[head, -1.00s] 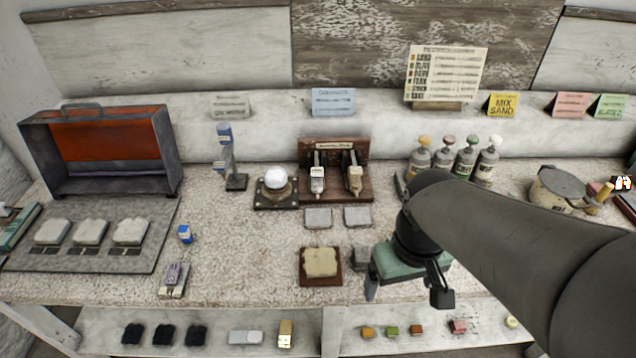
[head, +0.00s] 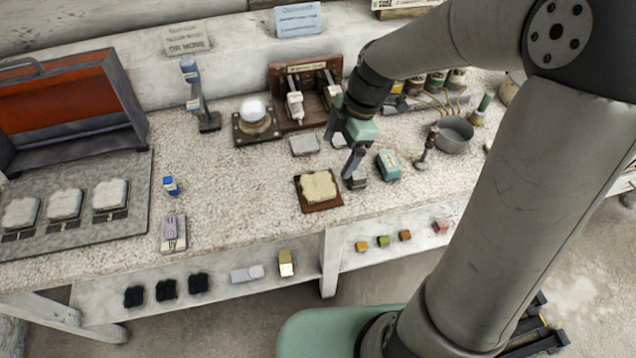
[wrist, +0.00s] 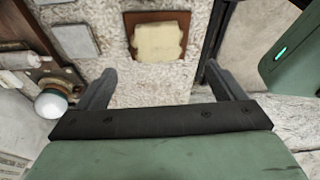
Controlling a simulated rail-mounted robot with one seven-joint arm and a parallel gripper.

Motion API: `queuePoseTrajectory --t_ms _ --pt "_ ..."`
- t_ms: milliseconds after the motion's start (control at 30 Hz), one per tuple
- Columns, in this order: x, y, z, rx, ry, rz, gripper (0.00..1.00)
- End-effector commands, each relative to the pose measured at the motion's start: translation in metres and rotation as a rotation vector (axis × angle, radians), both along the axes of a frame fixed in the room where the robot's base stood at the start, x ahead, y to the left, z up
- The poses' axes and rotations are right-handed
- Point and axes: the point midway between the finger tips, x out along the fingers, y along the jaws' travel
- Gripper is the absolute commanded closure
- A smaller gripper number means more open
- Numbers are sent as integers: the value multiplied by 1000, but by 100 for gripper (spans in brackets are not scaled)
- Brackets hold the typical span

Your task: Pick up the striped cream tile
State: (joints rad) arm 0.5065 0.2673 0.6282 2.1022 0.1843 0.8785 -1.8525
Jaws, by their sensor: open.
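A cream tile (head: 319,187) with a wavy outline lies on a square brown board (head: 325,207) near the bench's front edge. I cannot make out stripes on it. It also shows in the wrist view (wrist: 158,42), at the top centre on its board. My gripper (head: 346,160) is above the bench, just right of and slightly behind the cream tile in the head view. In the wrist view my gripper (wrist: 163,80) has its two fingers wide apart with nothing between them, and the tile lies beyond the gap, apart from both fingers.
Grey square plates (head: 304,145) lie behind the board. A small green box (head: 388,164) stands right of my gripper. A lamp-like white dome (head: 252,111) and a wooden rack (head: 292,110) stand behind. Three pale tiles (head: 65,204) lie on a grey mat at left.

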Motion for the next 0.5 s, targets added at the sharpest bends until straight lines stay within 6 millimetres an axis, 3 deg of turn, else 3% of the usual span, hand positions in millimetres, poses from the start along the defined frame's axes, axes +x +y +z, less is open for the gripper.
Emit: queuePoseTrajectory --t_ms 200,500 --pt "-5 14 -43 1 4 1 11" --pt "-6 22 -65 -1 2 0 11"
